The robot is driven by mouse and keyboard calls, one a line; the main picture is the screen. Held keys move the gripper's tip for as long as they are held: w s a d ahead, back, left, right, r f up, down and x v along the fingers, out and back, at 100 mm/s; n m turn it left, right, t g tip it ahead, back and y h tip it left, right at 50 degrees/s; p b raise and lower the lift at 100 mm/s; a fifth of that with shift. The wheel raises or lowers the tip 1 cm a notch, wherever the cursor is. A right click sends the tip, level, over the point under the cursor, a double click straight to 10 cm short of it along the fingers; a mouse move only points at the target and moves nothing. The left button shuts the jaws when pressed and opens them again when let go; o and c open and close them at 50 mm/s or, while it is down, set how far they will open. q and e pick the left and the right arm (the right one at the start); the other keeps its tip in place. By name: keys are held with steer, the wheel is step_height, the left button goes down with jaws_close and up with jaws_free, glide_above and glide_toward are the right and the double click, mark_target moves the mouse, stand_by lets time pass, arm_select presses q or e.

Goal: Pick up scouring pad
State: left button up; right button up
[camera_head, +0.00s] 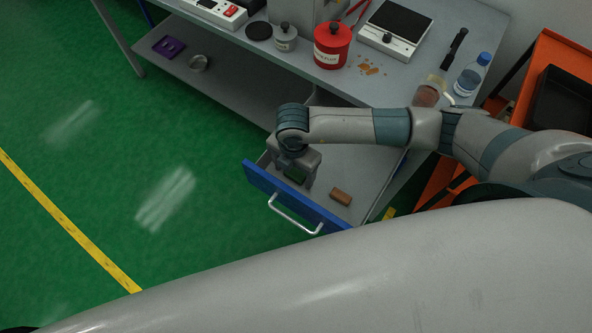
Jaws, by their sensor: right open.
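An open drawer (292,198) with a blue front and a pale handle sticks out under the grey bench. My right gripper (294,180) points down into its front left part and is open. A small dark greenish patch (296,174) shows between its fingers; it may be the scouring pad, but the gripper partly hides it and I cannot tell if they touch. A small brown block (340,196) lies on the drawer floor, to the right of the gripper and apart from it. My left gripper is not in view.
The bench top (300,62) holds a red canister (332,46), a grey weighted jar (286,38), a scale (396,30) and a blue-capped bottle (474,74). An orange cart (552,62) stands at right. The lower shelf holds a purple item (169,47). Green floor at left is clear.

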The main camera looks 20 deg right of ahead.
mark_target(294, 174)
stand_by(0.4)
steer(key=c, duration=1.1)
